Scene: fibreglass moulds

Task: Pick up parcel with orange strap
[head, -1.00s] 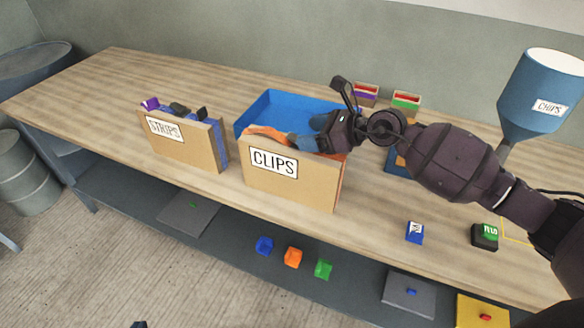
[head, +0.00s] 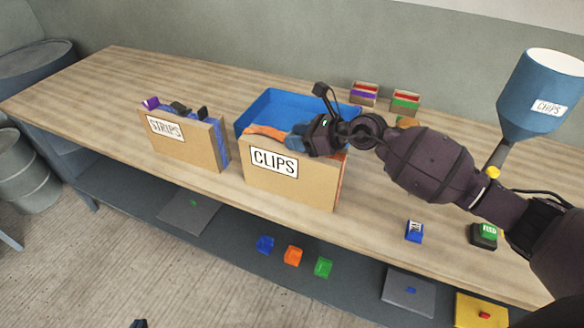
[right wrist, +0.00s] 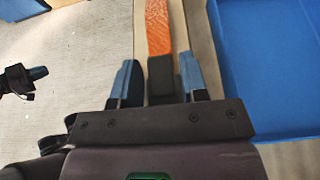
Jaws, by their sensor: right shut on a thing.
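The parcel with the orange strap (head: 262,132) is a cardboard box labelled CLIPS, standing upright on the bench. Its orange strap (right wrist: 159,25) runs over the top and shows at its right edge. My right gripper (head: 298,139) is at the top of this parcel. In the right wrist view the blue fingers (right wrist: 160,82) stand on both sides of a dark block on the strap, and the gripper is shut on it. The parcel rests on the bench as far as I can see. My left gripper (right wrist: 30,80) shows partly in the right wrist view; its jaws are unclear.
A second cardboard parcel labelled STRIPS (head: 190,148) stands to the left. A blue tray (head: 270,105) lies right behind the CLIPS parcel. Small open boxes (head: 364,92) and a blue CHIPS hopper (head: 540,95) are further right. The bench's left end is clear.

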